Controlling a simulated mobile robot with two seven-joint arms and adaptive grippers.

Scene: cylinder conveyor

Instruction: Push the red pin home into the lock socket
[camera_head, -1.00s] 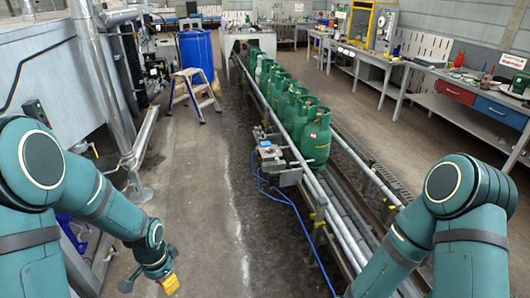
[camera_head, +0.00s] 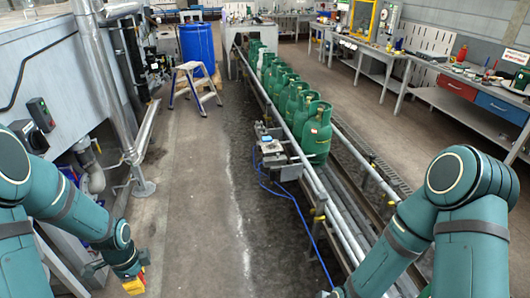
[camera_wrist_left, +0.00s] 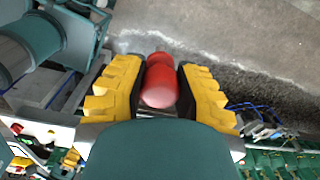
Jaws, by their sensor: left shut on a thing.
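My left gripper (camera_head: 135,284) hangs low at the bottom left of the head view, its yellow fingers partly cut by the frame edge. In the left wrist view the left gripper (camera_wrist_left: 160,92) is shut on the red pin (camera_wrist_left: 160,86), which sits between the two yellow finger pads with its rounded red end showing. I cannot pick out the lock socket for certain. A small grey fixture (camera_head: 271,150) with blue hose is mounted on the conveyor's left side. My right arm leaves the bottom of the head view, and its gripper is out of frame.
The conveyor (camera_head: 345,235) carries a row of green gas cylinders (camera_head: 316,134). A step stool (camera_head: 195,86) and blue barrel (camera_head: 197,46) stand behind. Workbenches (camera_head: 455,77) line the right. Pipes and a grey cabinet (camera_head: 60,70) flank the left. The aisle floor is clear.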

